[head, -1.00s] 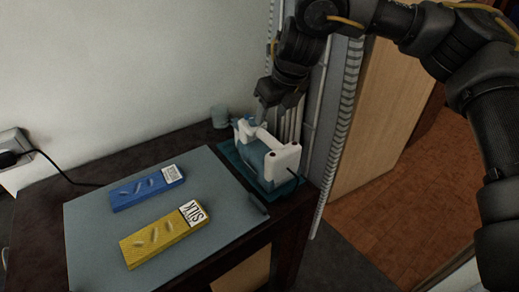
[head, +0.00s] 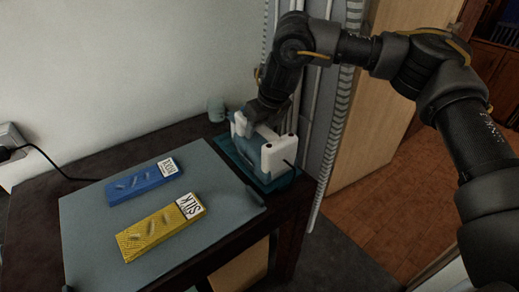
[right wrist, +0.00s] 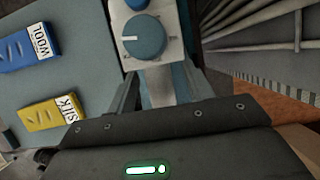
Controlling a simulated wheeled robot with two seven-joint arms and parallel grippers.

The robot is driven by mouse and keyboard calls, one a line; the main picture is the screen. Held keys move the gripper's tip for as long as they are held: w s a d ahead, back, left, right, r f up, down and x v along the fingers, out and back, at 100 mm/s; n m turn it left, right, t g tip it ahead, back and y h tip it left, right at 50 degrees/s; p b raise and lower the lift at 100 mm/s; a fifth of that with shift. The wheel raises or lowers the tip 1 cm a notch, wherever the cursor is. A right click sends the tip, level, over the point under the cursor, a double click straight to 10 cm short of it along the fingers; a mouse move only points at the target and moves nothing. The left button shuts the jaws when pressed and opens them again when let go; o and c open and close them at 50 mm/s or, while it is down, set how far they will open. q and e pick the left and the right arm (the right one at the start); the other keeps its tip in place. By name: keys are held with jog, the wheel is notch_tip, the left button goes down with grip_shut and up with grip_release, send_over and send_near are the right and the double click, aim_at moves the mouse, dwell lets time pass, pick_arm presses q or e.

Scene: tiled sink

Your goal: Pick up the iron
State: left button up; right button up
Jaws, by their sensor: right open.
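The iron (head: 277,155), white and blue, stands on a teal tray (head: 281,183) at the right end of the dark table. In the right wrist view, the iron's white body with a round blue dial (right wrist: 145,37) shows at the top centre. My right gripper (head: 250,118) is over the far part of the iron, with its fingertips largely hidden in the head view. In the right wrist view, the open fingers (right wrist: 160,85) lie on both sides of a pale part of the iron. I cannot tell whether they touch it. My left gripper is not in view.
A grey-blue mat (head: 85,225) covers much of the table. A blue WOOL box (head: 140,183) and a yellow SILK box (head: 155,230) lie on it. A small cup (head: 216,108) stands behind the iron. Pipes and a wall are close behind and right.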

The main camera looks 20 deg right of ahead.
jog(key=shift+w+f, duration=0.15)
jog(key=shift+f, duration=0.15)
jog(key=c, duration=1)
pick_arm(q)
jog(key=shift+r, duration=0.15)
pick_arm(e)
jog(key=shift+w+r, duration=0.1)
jog(key=shift+r, duration=0.05)
grip_shut()
jog(key=shift+r, duration=0.15)
jog(key=shift+r, duration=0.6)
notch_tip(320, 180, up, 2)
jog(key=shift+a+r, duration=0.1)
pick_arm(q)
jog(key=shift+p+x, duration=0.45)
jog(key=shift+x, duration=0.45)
pick_arm(e)
jog(key=s+a+r, duration=0.2)
jog(key=s+r, duration=0.7)
jog(key=s, duration=0.5)
